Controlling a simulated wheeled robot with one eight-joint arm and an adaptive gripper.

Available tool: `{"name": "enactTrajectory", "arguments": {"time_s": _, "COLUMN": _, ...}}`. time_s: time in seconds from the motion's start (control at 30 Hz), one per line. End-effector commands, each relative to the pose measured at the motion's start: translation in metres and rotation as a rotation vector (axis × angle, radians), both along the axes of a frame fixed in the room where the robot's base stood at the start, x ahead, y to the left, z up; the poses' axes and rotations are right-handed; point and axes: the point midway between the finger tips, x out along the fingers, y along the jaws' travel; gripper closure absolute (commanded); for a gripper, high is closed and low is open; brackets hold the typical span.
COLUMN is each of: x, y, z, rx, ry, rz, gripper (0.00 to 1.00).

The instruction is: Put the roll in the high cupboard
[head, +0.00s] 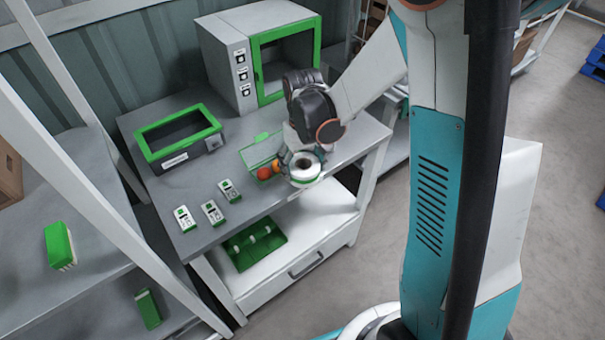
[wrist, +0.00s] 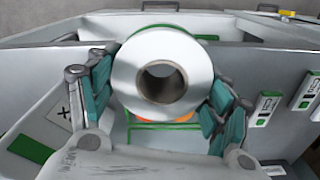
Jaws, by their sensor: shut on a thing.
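The white roll (head: 304,167) is held above the front right part of the grey workbench in the head view. It fills the middle of the wrist view (wrist: 160,56), its hollow core facing the camera. My gripper (wrist: 160,92) is shut on the roll, with a teal-padded finger on each side of it. In the head view my gripper (head: 300,150) is partly hidden behind my wrist. A grey cabinet (head: 222,62) with a green-framed door stands at the back of the bench. I cannot tell whether it is the high cupboard.
Near the roll are a red tomato (head: 264,173) and a green-edged clear tray (head: 246,154). A green-framed box (head: 143,139) and several small labelled devices (head: 211,212) occupy the bench (head: 175,187). A white rack post (head: 85,187) stands at left. A green tray (head: 236,266) sits on the lower shelf.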

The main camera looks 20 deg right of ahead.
Motion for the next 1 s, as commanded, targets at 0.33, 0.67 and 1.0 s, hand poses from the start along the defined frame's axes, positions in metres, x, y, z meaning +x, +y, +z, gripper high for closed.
{"name": "enactTrajectory", "arguments": {"time_s": 0.33, "x": 0.0, "y": 0.0, "z": -0.032, "rx": 0.0, "ry": 0.0, "rz": 0.0, "gripper": 0.57}}
{"name": "enactTrajectory", "arguments": {"time_s": 0.67, "x": 0.0, "y": 0.0, "z": -0.035, "rx": 0.0, "ry": 0.0, "rz": 0.0, "gripper": 0.14}}
{"name": "enactTrajectory", "arguments": {"time_s": 1.0, "x": 0.0, "y": 0.0, "z": -0.035, "rx": 0.0, "ry": 0.0, "rz": 0.0, "gripper": 0.07}}
